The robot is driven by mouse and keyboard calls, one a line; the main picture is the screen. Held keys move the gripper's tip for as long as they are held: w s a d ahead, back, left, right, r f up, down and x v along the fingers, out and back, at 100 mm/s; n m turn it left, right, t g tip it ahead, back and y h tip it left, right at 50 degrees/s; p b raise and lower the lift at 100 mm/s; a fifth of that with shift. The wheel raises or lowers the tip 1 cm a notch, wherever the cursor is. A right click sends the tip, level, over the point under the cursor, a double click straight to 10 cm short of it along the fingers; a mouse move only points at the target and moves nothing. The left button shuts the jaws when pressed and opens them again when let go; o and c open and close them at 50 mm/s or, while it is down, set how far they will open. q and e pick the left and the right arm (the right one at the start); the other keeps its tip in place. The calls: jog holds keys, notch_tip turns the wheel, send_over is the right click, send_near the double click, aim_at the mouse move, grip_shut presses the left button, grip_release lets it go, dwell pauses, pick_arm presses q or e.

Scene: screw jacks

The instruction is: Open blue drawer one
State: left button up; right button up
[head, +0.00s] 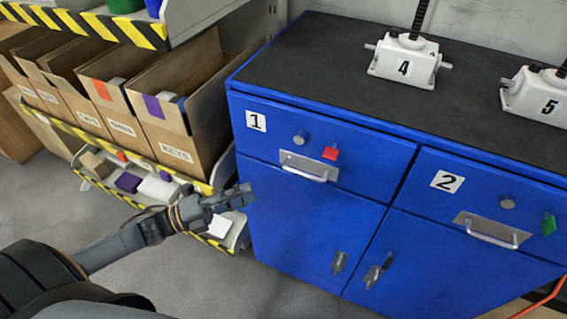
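Blue drawer one (365,158), marked with a white "1" label, is the upper left drawer of a blue cabinet and looks shut. It has a silver handle (308,171), a round metal lock (299,137) and a red-tagged key or tab (330,153) beside it. My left gripper (246,196) is in front of the cabinet's left side, lower and to the left of the drawer handle, and apart from it. Its fingers are small and seen from the side, so I cannot tell whether they are open. My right gripper is not in view.
Drawer two (480,205) with a green tag (549,225) is to the right. White screw jacks numbered 4 (404,62) and 5 (540,95) stand on the black top. A shelf with cardboard boxes (180,145) stands left of the cabinet, close to my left arm.

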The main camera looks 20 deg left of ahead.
pick_arm(q)
jog(key=p+x, duration=0.2)
jog(key=x, duration=1.1)
jog(key=shift+d+r, duration=0.2)
jog(key=shift+d, duration=0.2)
grip_shut()
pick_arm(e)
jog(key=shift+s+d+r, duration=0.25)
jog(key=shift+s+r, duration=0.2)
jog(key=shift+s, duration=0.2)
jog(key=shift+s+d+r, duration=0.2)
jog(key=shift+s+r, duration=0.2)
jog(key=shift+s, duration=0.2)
